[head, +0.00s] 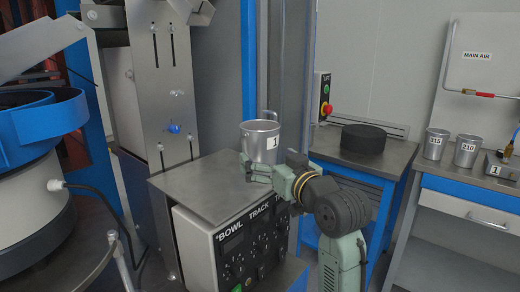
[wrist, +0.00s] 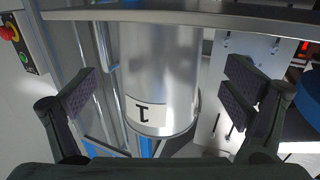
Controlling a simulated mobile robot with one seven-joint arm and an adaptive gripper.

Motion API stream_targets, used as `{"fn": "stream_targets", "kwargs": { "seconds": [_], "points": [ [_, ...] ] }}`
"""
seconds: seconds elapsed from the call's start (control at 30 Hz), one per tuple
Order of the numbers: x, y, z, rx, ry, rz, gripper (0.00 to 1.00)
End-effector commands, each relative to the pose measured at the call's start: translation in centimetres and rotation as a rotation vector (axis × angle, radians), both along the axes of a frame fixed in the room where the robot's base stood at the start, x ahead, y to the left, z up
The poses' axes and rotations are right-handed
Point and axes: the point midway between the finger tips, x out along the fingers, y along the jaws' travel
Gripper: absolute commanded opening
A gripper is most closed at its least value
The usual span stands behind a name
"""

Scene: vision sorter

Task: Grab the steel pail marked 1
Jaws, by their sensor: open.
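The steel pail marked 1 (head: 260,143) stands upright at the right side of the grey top of the control box (head: 195,186); its base is hidden behind my gripper in the head view. My gripper (head: 257,171) is at the pail's lower part, on the near side. In the wrist view the pail (wrist: 165,70) appears upside down, its white label with a 1 facing the camera. My open gripper (wrist: 160,92) has one finger on each side of the pail, with gaps visible on both sides.
Pails marked 215 (head: 436,146) and 210 (head: 467,151) stand on the right bench. A black round block (head: 363,139) sits on a blue-framed table (head: 380,166). A steel column (head: 160,90) rises behind the control box. A blue bowl feeder (head: 45,125) is at left.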

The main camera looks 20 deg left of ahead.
Motion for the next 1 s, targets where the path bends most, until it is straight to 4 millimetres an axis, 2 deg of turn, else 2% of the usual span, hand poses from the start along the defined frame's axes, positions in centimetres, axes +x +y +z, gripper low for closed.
{"fn": "stream_targets", "kwargs": {
  "seconds": [0.23, 0.57, 1.0],
  "points": [
    [2.4, 2.8, 0.4, -0.001, 0.001, 0.001, 0.95],
    [2.9, 3.3, 0.2, -0.001, -0.001, 0.000, 0.94],
    [2.9, 3.3, 0.2, -0.001, -0.001, 0.000, 0.65]
  ]
}}
